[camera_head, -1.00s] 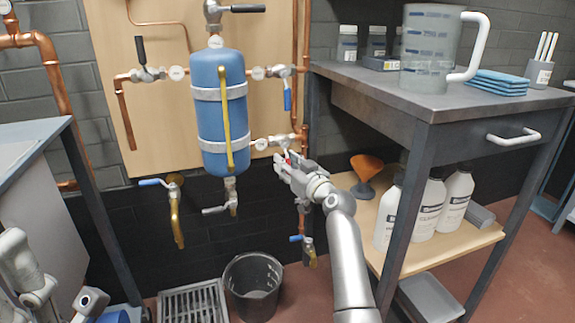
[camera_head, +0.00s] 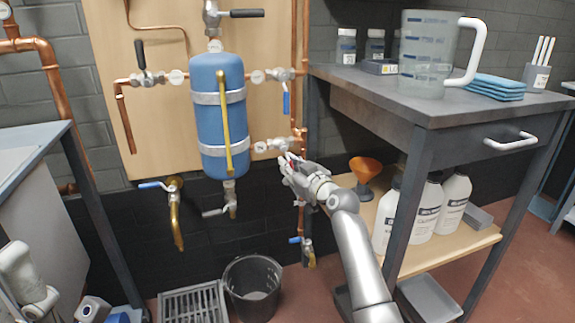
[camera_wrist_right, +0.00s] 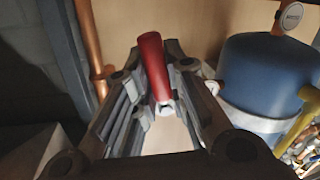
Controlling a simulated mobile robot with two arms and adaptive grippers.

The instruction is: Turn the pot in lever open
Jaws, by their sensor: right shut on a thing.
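The blue pot (camera_head: 207,117) is a tank with two grey straps, fixed to a wooden board. A valve (camera_head: 278,145) sits on the pipe at its lower right. The red lever (camera_wrist_right: 151,66) of that valve shows between the fingers in the right wrist view. My right gripper (camera_head: 287,163) is shut on the red lever, just below the valve pipe; it also shows in the wrist view (camera_wrist_right: 160,80). In the head view the fingers hide most of the lever. The labels are too small to read. My left gripper's fingers do not show.
Other valves surround the pot, including one with a blue lever (camera_head: 286,103) above my gripper. A workbench (camera_head: 350,85) with a jug (camera_head: 427,60) stands right of my arm. A black bucket (camera_head: 253,288) and floor grate (camera_head: 195,302) lie below the pot.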

